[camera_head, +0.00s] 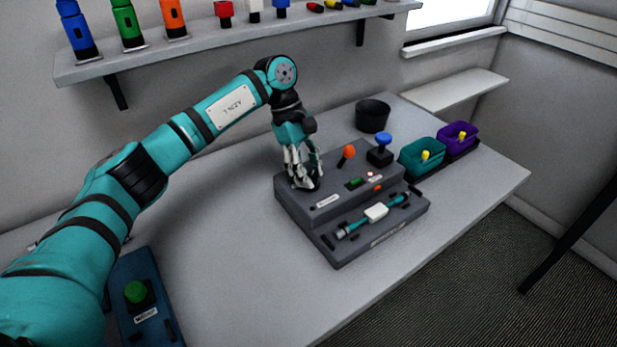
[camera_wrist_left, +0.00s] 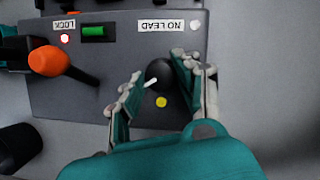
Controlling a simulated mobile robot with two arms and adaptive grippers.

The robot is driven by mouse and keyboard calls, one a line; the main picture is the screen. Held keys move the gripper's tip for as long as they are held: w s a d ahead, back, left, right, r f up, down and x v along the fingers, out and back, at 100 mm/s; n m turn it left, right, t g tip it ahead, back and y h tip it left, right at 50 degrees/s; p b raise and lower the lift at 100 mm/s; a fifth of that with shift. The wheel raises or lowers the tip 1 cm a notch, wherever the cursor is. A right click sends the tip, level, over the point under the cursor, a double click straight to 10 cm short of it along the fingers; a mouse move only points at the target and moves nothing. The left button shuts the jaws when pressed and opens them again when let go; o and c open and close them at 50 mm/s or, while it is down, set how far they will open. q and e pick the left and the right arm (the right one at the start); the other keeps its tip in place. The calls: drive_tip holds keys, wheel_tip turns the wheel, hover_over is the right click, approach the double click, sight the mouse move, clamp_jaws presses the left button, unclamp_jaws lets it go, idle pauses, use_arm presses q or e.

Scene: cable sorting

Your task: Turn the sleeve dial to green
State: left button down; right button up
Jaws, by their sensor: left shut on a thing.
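The sleeve dial (camera_wrist_left: 158,74) is a round black knob with a white pointer on the grey console (camera_head: 330,251). In the left wrist view the pointer slants to the lower left of the knob. A yellow dot (camera_wrist_left: 161,102) lies just below the knob; no green dot shows, and parts of the panel around the dial are hidden by the fingers. My left gripper (camera_head: 305,182) reaches down onto the console's upper step, its fingers shut on either side of the dial. In the head view the gripper mostly hides the dial. My right gripper is not in view.
Near the dial are an orange lever (camera_head: 348,152), a green display (camera_wrist_left: 98,32), a lit red lamp (camera_wrist_left: 65,39) and a blue-topped knob (camera_head: 383,139). A teal cable with a white block (camera_head: 376,212) lies on the front step. A black cup (camera_head: 373,116) and bins stand behind.

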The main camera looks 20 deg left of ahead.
use_arm(q)
drive_tip(key=shift+r+m, duration=0.1)
drive_tip(key=shift+m, duration=0.2)
drive_tip(key=c, duration=0.9)
unclamp_jaws()
drive_tip(key=shift+c, duration=0.2)
drive_tip(key=v, duration=1.2)
